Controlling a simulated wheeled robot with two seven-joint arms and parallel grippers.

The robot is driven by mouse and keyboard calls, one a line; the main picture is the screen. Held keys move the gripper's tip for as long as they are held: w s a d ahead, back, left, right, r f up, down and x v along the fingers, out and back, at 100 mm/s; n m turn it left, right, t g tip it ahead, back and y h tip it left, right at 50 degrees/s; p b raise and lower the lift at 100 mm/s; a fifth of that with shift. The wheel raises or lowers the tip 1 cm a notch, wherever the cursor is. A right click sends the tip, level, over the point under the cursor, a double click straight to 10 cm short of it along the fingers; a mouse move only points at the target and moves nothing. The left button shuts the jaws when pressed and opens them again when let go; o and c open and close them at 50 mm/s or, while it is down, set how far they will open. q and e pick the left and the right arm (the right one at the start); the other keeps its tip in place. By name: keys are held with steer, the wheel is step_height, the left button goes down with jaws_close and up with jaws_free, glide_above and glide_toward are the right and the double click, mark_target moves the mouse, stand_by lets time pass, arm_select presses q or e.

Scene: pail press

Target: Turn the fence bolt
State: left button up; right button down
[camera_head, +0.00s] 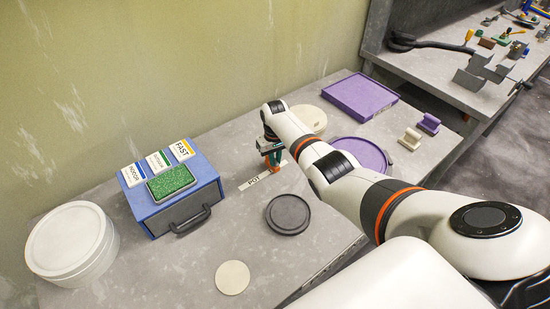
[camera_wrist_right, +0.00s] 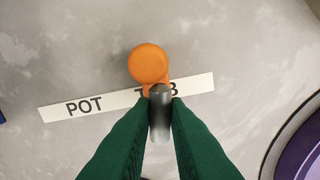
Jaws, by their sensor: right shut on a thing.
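The fence bolt appears to be the small piece with a round orange head (camera_wrist_right: 149,64) and a grey metal handle (camera_wrist_right: 160,112). It stands over a white strip label reading "POT" (camera_head: 254,183) and a second word partly covered. My right gripper (camera_wrist_right: 160,104) has its green fingers on either side of the grey handle, shut on it, with the orange head just beyond the fingertips. In the head view the right gripper (camera_head: 271,157) points down at the table, with a little orange (camera_head: 274,169) showing below it. My left gripper is not in view.
A blue box (camera_head: 205,188) with cards and a green pad (camera_head: 171,182) stands left. White round tubs (camera_head: 72,243), a dark round dish (camera_head: 288,214) and a pale disc (camera_head: 232,277) lie nearby. A purple tray (camera_head: 360,96) and purple round dish (camera_head: 362,152) lie to the right.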

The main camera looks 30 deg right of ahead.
steer(key=c, duration=1.7)
jaws_free()
steer(key=shift+r, duration=0.1)
steer(key=shift+r, duration=0.25)
step_height(320, 180, up, 12)
steer(key=shift+f, duration=0.25)
